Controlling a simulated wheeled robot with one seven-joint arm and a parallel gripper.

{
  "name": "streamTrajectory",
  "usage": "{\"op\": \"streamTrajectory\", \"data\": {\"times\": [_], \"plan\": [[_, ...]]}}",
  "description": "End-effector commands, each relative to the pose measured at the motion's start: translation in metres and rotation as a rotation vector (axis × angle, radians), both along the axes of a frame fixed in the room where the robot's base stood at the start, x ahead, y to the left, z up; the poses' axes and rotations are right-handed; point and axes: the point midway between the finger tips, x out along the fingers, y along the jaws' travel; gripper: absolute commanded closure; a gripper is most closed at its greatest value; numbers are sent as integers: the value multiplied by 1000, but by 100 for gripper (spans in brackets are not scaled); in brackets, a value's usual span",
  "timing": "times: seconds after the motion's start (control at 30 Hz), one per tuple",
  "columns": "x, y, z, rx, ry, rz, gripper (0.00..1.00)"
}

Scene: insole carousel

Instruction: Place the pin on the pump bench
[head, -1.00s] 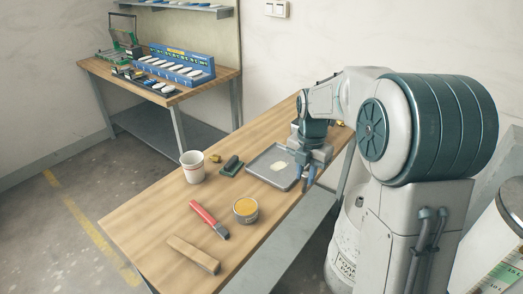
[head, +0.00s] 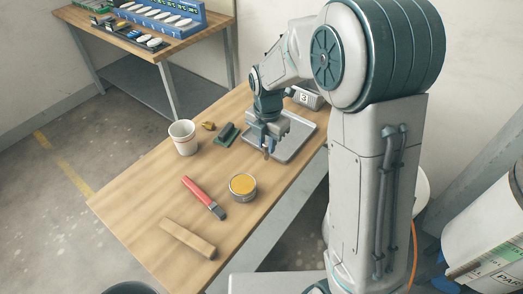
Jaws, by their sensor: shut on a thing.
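My gripper (head: 268,149) points down over the near wooden bench (head: 150,205), at the front left edge of a grey metal tray. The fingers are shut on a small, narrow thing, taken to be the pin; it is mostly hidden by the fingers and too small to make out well. I cannot tell whether its lower end touches the bench. No sign names the near bench as the pump bench.
Around my gripper stand the grey tray (head: 302,143), a green-based block (head: 225,134), a brass-coloured piece (head: 208,126), a white cup (head: 182,138), a yellow-filled tin (head: 242,187), a red-handled brush (head: 199,194) and a wooden bar (head: 188,239). The bench's front left is clear. A second bench (head: 122,38) stands behind.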

Motion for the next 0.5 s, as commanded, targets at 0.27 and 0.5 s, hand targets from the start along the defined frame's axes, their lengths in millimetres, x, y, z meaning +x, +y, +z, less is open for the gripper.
{"op": "streamTrajectory", "data": {"times": [0.27, 0.5], "plan": [[-6, 15, -19, -1, 3, 2, 100], [-6, 16, -47, -1, 2, 4, 100]]}}
